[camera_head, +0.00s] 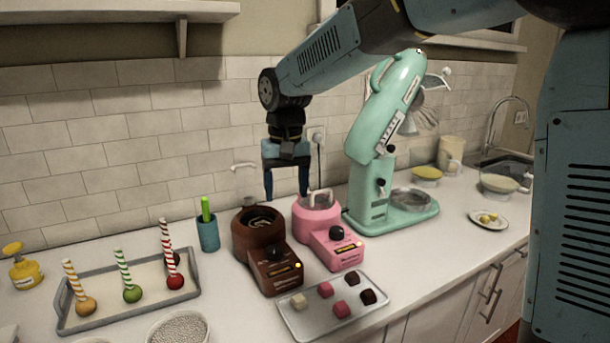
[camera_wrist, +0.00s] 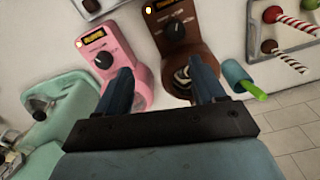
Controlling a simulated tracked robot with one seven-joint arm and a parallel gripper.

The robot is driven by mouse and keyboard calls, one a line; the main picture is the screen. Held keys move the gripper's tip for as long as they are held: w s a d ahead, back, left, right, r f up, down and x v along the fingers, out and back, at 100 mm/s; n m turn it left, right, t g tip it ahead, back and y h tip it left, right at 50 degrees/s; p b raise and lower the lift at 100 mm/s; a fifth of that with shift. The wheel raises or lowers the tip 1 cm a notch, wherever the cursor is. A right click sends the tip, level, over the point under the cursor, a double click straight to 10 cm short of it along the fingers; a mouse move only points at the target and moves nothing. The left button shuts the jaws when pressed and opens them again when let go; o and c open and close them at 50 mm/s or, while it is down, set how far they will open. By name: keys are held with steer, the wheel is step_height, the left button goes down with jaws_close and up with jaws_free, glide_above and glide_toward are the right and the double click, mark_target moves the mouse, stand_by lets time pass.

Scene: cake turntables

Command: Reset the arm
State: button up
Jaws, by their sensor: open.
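My gripper (camera_head: 287,192) points down above the counter in the head view, with its two blue fingers apart and nothing between them. It hangs above and behind the gap between a brown melting pot (camera_head: 258,232) and a pink melting pot (camera_head: 318,212). In the wrist view my gripper (camera_wrist: 165,85) shows both fingers spread, with the brown pot (camera_wrist: 178,35) and the pink pot (camera_wrist: 115,50) beyond them. The fingertips look apart from both pots, though the exact height is hard to tell.
A mint stand mixer (camera_head: 385,150) stands right of the pots. A grey tray (camera_head: 95,322) with striped sticks and a blue cup (camera_head: 208,234) are left. The tiled wall (camera_head: 130,150) is close behind.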

steer(key=s+d+r+m+t, duration=0.1)
steer(key=s+d+r, duration=0.2)
steer(key=d, duration=0.7)
steer(key=s+d+r+m+t, duration=0.15)
steer(key=s+d, duration=0.25)
steer(key=d, duration=0.6)
steer(key=s+d+f+m+t, duration=0.1)
steer(key=s+d+f+t, duration=0.1)
steer(key=s+d, duration=0.9)
steer(key=shift+s+d+t, duration=0.25)
steer(key=shift+d+t, duration=0.1)
steer(key=shift+d, duration=0.3)
